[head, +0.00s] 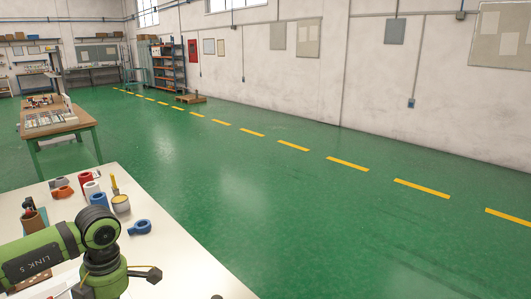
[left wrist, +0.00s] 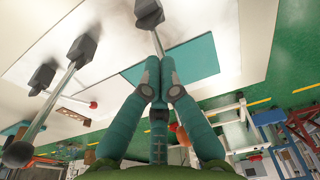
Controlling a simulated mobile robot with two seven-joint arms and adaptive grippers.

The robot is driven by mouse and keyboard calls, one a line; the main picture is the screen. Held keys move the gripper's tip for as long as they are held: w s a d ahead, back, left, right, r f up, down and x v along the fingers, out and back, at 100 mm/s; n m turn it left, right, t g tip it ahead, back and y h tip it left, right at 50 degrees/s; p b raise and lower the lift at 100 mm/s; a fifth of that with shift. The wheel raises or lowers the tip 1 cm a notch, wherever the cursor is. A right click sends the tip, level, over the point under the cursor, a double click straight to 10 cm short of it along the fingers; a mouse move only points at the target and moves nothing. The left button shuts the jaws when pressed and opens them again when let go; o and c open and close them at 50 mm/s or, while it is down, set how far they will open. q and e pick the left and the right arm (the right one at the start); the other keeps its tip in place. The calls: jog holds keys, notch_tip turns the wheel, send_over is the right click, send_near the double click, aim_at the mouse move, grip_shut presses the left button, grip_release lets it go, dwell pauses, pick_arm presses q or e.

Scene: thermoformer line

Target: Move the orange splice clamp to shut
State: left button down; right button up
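I cannot pick out the orange splice clamp for sure in either view. My left gripper (left wrist: 158,68) shows in the left wrist view, its teal fingers drawn together at the tips. A metal rod with a dark grey end (left wrist: 148,12) runs to the fingertips; I cannot tell whether it is held or lies behind them. An orange patch (left wrist: 182,135) shows beside the right finger, partly hidden. My right gripper is in neither view.
Other rods with dark grey ends (left wrist: 85,50) and a red knob (left wrist: 93,105) stand left of the fingers. On the white table (head: 190,265) are a blue roll (head: 139,227), an orange roll (head: 62,192) and a cup (head: 121,204).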

pick_arm(q)
jog(key=shift+s+a+f+b, duration=0.8)
jog(key=shift+s+f, duration=0.1)
jog(key=shift+f, duration=0.2)
jog(key=shift+w+d, duration=0.15)
jog(key=shift+w+d, duration=0.3)
jog(key=shift+w, duration=0.05)
jog(key=shift+w+d+r+p, duration=0.1)
jog(key=shift+r+p, duration=0.7)
jog(key=shift+r, duration=0.35)
jog(key=shift+w+d+r+p, duration=0.15)
jog(key=shift+r+p, duration=0.6)
jog(key=shift+r, duration=0.45)
jog(key=shift+w+d+r+p, duration=0.1)
jog(key=shift+r+p, duration=0.7)
jog(key=shift+r, duration=0.35)
